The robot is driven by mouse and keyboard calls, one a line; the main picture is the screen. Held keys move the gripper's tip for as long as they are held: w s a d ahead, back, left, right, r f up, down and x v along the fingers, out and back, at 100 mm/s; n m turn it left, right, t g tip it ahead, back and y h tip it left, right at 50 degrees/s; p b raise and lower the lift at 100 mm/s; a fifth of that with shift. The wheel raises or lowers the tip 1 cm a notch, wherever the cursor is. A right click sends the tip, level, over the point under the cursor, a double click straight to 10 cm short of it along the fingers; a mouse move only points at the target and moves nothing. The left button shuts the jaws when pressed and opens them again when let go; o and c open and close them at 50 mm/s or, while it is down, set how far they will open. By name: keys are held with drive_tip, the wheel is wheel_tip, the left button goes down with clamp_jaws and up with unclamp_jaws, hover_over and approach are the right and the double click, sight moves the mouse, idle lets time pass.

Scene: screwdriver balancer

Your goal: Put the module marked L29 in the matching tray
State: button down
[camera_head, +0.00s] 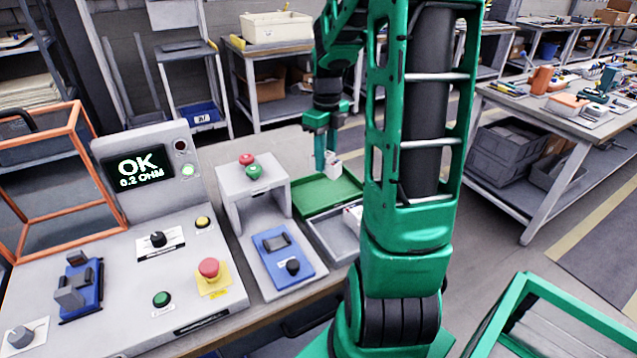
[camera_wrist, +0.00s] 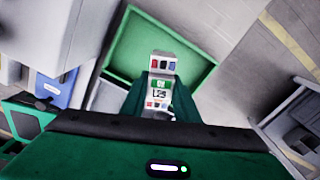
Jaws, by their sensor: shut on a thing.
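My gripper (camera_head: 322,160) is shut on a small white module (camera_head: 333,164), held above the green tray (camera_head: 338,190). In the wrist view the module (camera_wrist: 160,88) sits between the fingers, with a green label and coloured terminals on its face; the marking is too small to read. The green tray (camera_wrist: 192,50) lies beyond it and looks empty where visible. A grey tray (camera_head: 327,232) stands in front of the green one, with a white module (camera_head: 352,217) in it, partly hidden by my arm.
A test panel with a screen (camera_head: 139,169) reading "OK 0.2 OHM" stands at the left. A grey press-like stand (camera_head: 250,185) with red and green buttons is left of the trays. A blue fixture (camera_head: 283,255) sits in front of it. An orange frame (camera_head: 50,180) stands far left.

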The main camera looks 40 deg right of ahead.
drive_tip(key=shift+f, duration=3.65)
drive_tip(key=c, duration=1.4)
unclamp_jaws()
drive_tip(key=shift+f, duration=0.1)
